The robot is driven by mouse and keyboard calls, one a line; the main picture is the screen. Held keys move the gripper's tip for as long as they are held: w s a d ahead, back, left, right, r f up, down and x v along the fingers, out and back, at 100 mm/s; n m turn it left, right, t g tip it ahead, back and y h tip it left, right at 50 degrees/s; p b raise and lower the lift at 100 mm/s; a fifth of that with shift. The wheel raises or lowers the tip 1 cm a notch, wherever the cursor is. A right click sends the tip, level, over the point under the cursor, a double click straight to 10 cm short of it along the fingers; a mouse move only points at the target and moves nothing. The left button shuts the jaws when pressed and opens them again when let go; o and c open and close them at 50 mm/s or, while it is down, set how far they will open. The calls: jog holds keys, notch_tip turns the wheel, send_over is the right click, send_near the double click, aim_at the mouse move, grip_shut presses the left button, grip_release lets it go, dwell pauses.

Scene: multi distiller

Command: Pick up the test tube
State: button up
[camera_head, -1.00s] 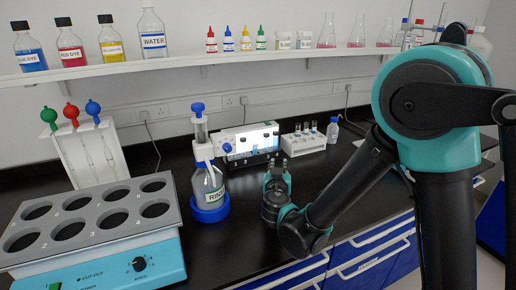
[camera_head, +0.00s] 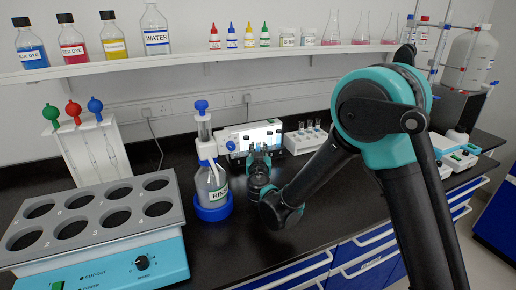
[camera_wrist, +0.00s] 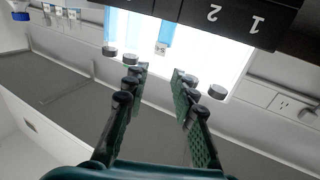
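Several clear test tubes stand in a white rack (camera_head: 305,139) at the back of the bench. The rack and tubes also show at the upper left of the wrist view (camera_wrist: 62,12). My gripper (camera_head: 258,152) is in front of a brightly lit white instrument (camera_head: 262,133), left of the rack. In the wrist view my gripper (camera_wrist: 156,78) is open, with nothing between its fingers. Beyond them are the lit panel, blue upright shapes (camera_wrist: 124,24) and a dark block marked 1 and 2 (camera_wrist: 225,18). I cannot tell whether the blue shapes are tubes.
A rinse bottle (camera_head: 211,186) on a blue base stands close left of my gripper. A grey-topped heating bath (camera_head: 95,225) fills the front left. A shelf (camera_head: 205,62) with bottles and flasks runs above. The black bench front is clear.

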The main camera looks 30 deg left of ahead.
aim_at(258, 140)
jog(key=shift+x, duration=2.95)
grip_shut()
